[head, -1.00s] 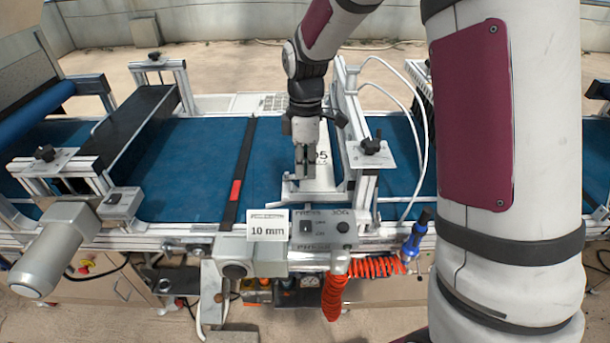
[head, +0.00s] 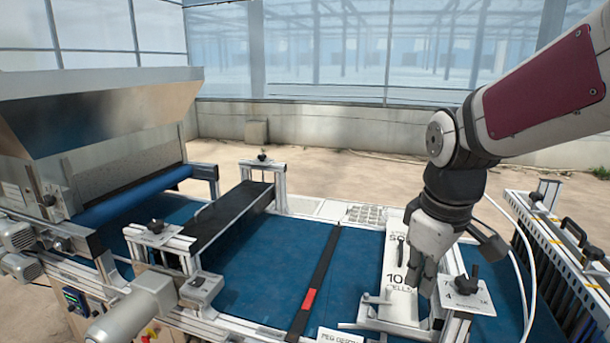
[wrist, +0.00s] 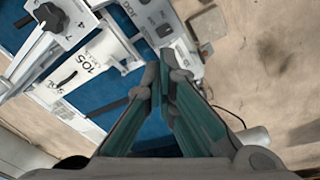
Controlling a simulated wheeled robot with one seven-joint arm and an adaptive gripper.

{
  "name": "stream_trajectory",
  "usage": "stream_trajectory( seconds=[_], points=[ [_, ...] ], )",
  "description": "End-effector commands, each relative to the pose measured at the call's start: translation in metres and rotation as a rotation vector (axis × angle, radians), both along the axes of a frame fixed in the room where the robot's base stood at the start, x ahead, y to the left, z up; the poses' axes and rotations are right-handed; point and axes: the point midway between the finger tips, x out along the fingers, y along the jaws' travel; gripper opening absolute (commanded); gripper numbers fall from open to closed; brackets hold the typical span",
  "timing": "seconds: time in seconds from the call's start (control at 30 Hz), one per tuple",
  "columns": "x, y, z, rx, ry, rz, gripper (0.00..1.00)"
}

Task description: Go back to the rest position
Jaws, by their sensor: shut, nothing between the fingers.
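My gripper (head: 422,272) is shut and empty in the head view. It points down in front of a white plate with black lettering (head: 395,268) at the right part of the blue belt, and hides part of it. In the wrist view my gripper (wrist: 165,70) has its fingers together, with the plate marked "105" (wrist: 92,65) to their left. From these views I cannot tell how high the fingertips are above the belt.
The blue belt (head: 255,262) is bare left of a black bar with a red mark (head: 308,300). A black cross plate (head: 225,220) and a hopper (head: 100,105) stand to the left. A rack with black handles (head: 570,235) stands at the right. A black knob on a bracket (head: 473,280) is close to my gripper.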

Motion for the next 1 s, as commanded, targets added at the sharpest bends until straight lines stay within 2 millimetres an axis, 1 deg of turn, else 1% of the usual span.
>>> stream_trajectory(
  seconds=[0.03, 0.1, 0.2, 0.3, 0.4, 0.5, 0.6, 0.63, 0.67, 0.7, 0.77, 0.8, 0.87, 0.97, 1.0],
  points=[
    [-0.015, 0.0, 0.012, 0.01, -0.037, -0.057, 0.0],
    [-0.033, -0.001, 0.024, 0.029, -0.079, -0.142, 0.0],
    [-0.059, -0.002, 0.037, 0.064, -0.137, -0.263, 0.0],
    [-0.085, -0.002, 0.046, 0.11, -0.193, -0.379, 0.0],
    [-0.108, -0.003, 0.051, 0.157, -0.24, -0.483, 0.0],
    [-0.125, -0.003, 0.052, 0.2, -0.276, -0.564, 0.0],
    [-0.136, -0.003, 0.052, 0.23, -0.296, -0.617, 0.0],
    [-0.138, -0.003, 0.052, 0.238, -0.3, -0.628, 0.02],
    [-0.139, -0.003, 0.052, 0.242, -0.303, -0.636, 0.09],
    [-0.14, -0.003, 0.052, 0.245, -0.304, -0.646, 0.18],
    [-0.138, -0.004, 0.051, 0.243, -0.3, -0.659, 0.32],
    [-0.134, -0.004, 0.05, 0.236, -0.292, -0.667, 0.33],
    [-0.125, -0.004, 0.048, 0.22, -0.277, -0.682, 0.33],
    [-0.103, -0.005, 0.042, 0.185, -0.24, -0.717, 0.33],
    [-0.093, -0.006, 0.038, 0.17, -0.225, -0.733, 0.33]
  ],
)
